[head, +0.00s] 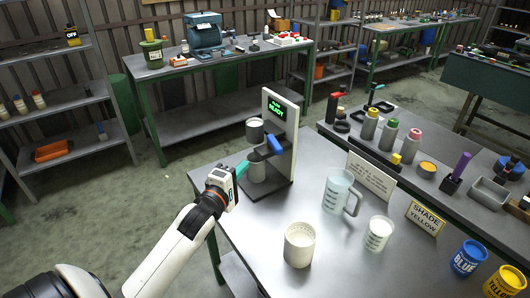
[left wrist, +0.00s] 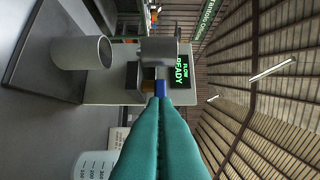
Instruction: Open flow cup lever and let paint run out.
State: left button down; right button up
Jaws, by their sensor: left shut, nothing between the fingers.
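The flow cup stand (head: 284,125) is on the near table, its green screen (head: 278,106) reading "FLOW READY". A grey flow cup (head: 254,131) sits high on its left side, with a pale cup (head: 257,171) below on the base. The blue lever (head: 274,144) sticks out from the stand's front. My left gripper (head: 241,169) is shut and empty, beside the stand's lower left. In the sideways left wrist view its teal fingers (left wrist: 160,103) are together, with tips at or very near the lever (left wrist: 160,88); contact is unclear. No running paint is visible. My right gripper is out of view.
A clear jug (head: 340,194), a white cup (head: 299,245) and a small measuring beaker (head: 378,234) stand on the near table. Blue (head: 468,257) and yellow (head: 505,283) paint cans are at the right. Bare tabletop lies between the stand and the white cup.

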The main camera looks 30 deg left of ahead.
aim_at(272, 147)
pick_arm(q)
jog(key=shift+w+d+p, duration=0.3)
jog(key=shift+w+p, duration=0.05)
jog(key=shift+w, duration=1.1)
jog(key=shift+w+d+p, duration=0.3)
jog(key=shift+w, duration=1.2)
jog(key=shift+w+d+p, duration=0.3)
jog(key=shift+w+p, duration=0.05)
jog(key=shift+w, duration=1.1)
jog(key=shift+w, duration=0.1)
